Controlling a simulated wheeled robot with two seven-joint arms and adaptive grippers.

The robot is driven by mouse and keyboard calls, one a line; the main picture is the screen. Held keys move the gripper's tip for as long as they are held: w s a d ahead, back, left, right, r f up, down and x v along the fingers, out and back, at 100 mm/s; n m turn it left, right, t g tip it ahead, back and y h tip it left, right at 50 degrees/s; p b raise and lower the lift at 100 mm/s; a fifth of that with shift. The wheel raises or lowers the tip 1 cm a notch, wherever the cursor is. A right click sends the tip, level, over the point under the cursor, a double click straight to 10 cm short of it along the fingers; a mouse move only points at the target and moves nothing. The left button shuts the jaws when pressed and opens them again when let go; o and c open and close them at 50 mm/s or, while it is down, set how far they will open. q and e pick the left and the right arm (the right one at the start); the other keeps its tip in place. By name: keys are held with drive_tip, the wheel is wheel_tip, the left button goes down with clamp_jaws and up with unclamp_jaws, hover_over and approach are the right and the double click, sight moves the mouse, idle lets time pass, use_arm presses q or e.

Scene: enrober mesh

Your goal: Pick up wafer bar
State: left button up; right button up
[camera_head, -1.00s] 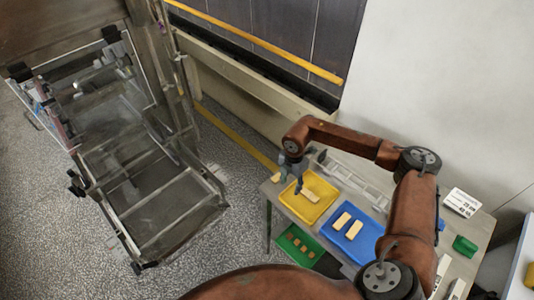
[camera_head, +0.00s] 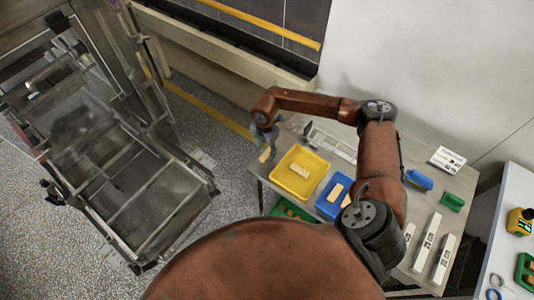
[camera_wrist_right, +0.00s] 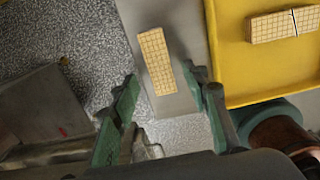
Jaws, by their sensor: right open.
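A pale wafer bar (camera_head: 265,154) lies near the left edge of the table, left of the yellow tray. In the right wrist view this bar (camera_wrist_right: 157,62) shows a grid pattern and lies on a bare strip of table, ahead of and between my fingertips. My right gripper (camera_head: 264,140) is just above that table edge. Its green fingers (camera_wrist_right: 170,92) are spread and empty. Another wafer bar (camera_head: 299,172) lies in the yellow tray (camera_head: 283,180); this bar (camera_wrist_right: 284,25) has a dark line across it. My left gripper is not in view.
A blue tray (camera_head: 325,207) with pale bars stands right of the yellow one, partly behind my arm. A clear rack (camera_head: 332,142) stands behind the trays. A metal mesh frame (camera_head: 125,190) stands left, across open floor.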

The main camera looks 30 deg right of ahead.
drive_tip(key=shift+s+f, duration=0.1)
drive_tip(key=shift+f, duration=0.75)
drive_tip(key=c, duration=0.9)
drive_tip(key=shift+c, duration=0.3)
